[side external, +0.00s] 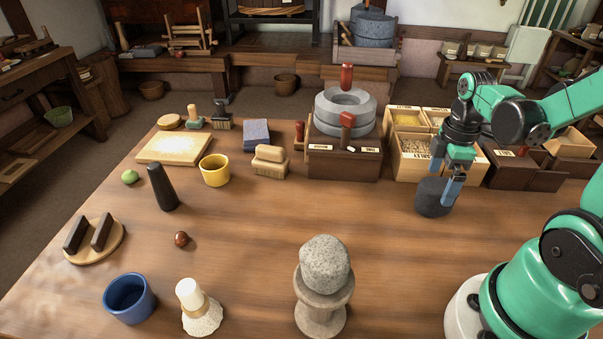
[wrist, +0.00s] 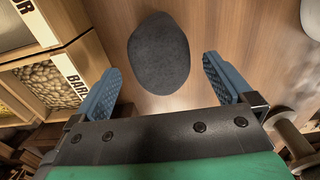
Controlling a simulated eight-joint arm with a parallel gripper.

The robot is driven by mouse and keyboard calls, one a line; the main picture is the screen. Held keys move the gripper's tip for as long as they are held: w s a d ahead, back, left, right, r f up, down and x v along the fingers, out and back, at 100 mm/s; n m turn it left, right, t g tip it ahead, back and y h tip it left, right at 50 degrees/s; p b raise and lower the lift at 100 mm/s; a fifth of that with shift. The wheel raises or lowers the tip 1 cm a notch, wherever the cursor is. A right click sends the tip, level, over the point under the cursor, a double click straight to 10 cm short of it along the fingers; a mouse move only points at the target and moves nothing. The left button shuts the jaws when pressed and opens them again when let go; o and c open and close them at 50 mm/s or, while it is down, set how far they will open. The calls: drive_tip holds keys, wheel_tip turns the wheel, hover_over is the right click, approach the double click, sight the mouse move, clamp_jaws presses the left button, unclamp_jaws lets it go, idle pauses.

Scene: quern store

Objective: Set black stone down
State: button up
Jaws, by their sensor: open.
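The black stone (side external: 434,197) is a dark, rounded block standing on the wooden table at the right, in front of the grain boxes. My gripper (side external: 454,185) is at the stone, its blue fingers reaching down by the stone's upper part. In the wrist view the stone (wrist: 158,54) lies on the bare wood, ahead of and between the lines of the two fingers. My gripper (wrist: 164,88) is open there, with a gap between each finger and the stone. The stone's underside is hidden.
Grain boxes (side external: 412,165) stand close behind the stone, and brown boxes (side external: 515,172) stand to the right. A grey stone on a pedestal (side external: 323,285) stands at the front. The quern (side external: 344,112) is at the back. The table between stone and pedestal is clear.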

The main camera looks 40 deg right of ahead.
sight(438, 184)
wheel_tip(438, 184, up, 7)
drive_tip(key=shift+w+a+r, duration=0.1)
drive_tip(key=shift+a+r, duration=0.05)
drive_tip(key=shift+a, duration=0.05)
drive_tip(key=w+a+m+t, duration=0.3)
drive_tip(key=a+m, duration=0.1)
drive_tip(key=a, duration=0.2)
drive_tip(key=w+a+r+m+t, duration=0.1)
drive_tip(key=w+a+m+t, duration=0.2)
drive_tip(key=a, duration=0.4)
drive_tip(key=shift+a+m+t, duration=0.2)
drive_tip(key=shift+m+t, duration=0.4)
drive_tip(key=shift+m, duration=0.4)
